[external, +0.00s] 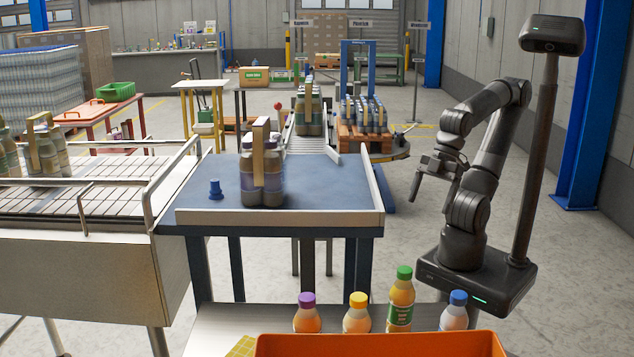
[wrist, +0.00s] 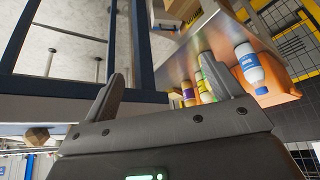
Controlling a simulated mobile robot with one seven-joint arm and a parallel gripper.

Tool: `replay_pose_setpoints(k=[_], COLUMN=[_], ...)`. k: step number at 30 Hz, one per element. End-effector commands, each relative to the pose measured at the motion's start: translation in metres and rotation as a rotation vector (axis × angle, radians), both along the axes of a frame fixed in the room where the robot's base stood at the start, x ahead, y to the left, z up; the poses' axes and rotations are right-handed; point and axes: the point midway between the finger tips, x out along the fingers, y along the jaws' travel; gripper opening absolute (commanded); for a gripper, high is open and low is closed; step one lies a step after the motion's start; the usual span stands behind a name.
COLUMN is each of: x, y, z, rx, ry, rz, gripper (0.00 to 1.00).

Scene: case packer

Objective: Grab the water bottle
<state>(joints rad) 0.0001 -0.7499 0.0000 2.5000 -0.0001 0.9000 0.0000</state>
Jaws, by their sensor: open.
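The bottle that looks like the water bottle (external: 455,318) is pale with a blue cap. It stands at the right end of a row on the low metal bench, behind the orange crate's rim. In the wrist view the same bottle (wrist: 247,64) shows a white body and blue label, to the right of my fingers. My gripper (external: 416,186) is open and empty, held in the air beside the blue-topped table, well apart from the bottle. In the wrist view its two fingers (wrist: 165,85) are spread with nothing between them.
Purple-capped (external: 307,318), yellow-capped (external: 357,318) and green-capped (external: 400,300) bottles stand left of it. An orange crate (external: 380,345) is in front. The blue-topped table (external: 330,190) carries a bottle pack (external: 262,180) and a blue bottle-shaped piece (external: 215,190). Floor between table and my base is open.

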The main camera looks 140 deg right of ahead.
Motion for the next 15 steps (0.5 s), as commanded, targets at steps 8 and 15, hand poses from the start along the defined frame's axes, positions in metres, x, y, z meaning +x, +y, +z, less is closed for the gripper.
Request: replay_pose_setpoints(k=[8, 15], x=[0.0, 0.018], y=[0.0, 0.008], z=[0.0, 0.01], rx=[0.0, 0.006], ry=[0.0, 0.02], rz=[0.0, -0.014], gripper=[0.75, 0.75])
